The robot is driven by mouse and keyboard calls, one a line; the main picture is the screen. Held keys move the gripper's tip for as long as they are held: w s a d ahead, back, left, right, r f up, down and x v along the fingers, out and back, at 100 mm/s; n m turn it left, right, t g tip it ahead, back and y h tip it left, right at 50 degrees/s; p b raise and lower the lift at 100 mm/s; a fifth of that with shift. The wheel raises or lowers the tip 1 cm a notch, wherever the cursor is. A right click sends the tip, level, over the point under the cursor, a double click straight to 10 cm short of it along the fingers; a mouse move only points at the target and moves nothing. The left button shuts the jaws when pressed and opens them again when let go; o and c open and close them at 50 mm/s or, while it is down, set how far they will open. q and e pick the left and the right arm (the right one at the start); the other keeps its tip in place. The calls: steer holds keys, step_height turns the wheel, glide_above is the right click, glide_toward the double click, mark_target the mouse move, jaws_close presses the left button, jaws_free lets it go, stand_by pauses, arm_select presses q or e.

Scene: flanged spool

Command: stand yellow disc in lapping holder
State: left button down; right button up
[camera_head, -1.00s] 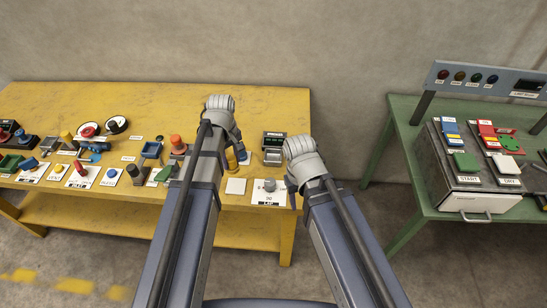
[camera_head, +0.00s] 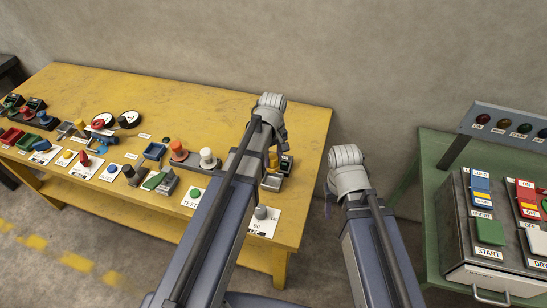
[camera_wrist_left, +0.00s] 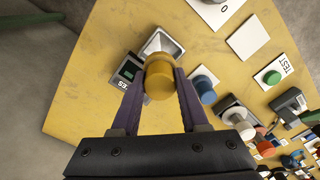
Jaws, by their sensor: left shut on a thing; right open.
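A yellow flanged round piece, which looks like the yellow disc (camera_wrist_left: 159,78), is between the fingers of my left gripper (camera_wrist_left: 158,85) in the left wrist view. The gripper is shut on it. In the head view the yellow disc (camera_head: 273,160) shows beside my left gripper (camera_head: 277,150), mostly behind my arm. A white card with a grey round post (camera_head: 261,211) lies near the table's front right edge; its label is partly hidden by my left arm. I cannot tell whether it is the lapping holder. My right gripper (camera_head: 329,200) is open and empty, off the table's right edge.
A scale with a metal pan (camera_wrist_left: 168,42) and dark display (camera_wrist_left: 129,71) lies below the disc. A green TEST button (camera_head: 195,192), a white cylinder (camera_head: 207,157) and an orange one (camera_head: 177,149) stand left of my arm. A green bench (camera_head: 440,150) is at right.

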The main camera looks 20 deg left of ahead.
arm_select(q)
steer(key=shift+s+a, duration=0.15)
steer(key=shift+f+b, duration=0.4)
steer(key=shift+b, duration=0.1)
steer(key=b, duration=0.8)
glide_above(272, 183)
step_height(272, 183, down, 8)
steer(key=shift+r, duration=0.25)
steer(key=shift+p, duration=0.3)
steer(key=shift+c, duration=1.7)
jaws_free()
steer(key=shift+r, duration=0.1)
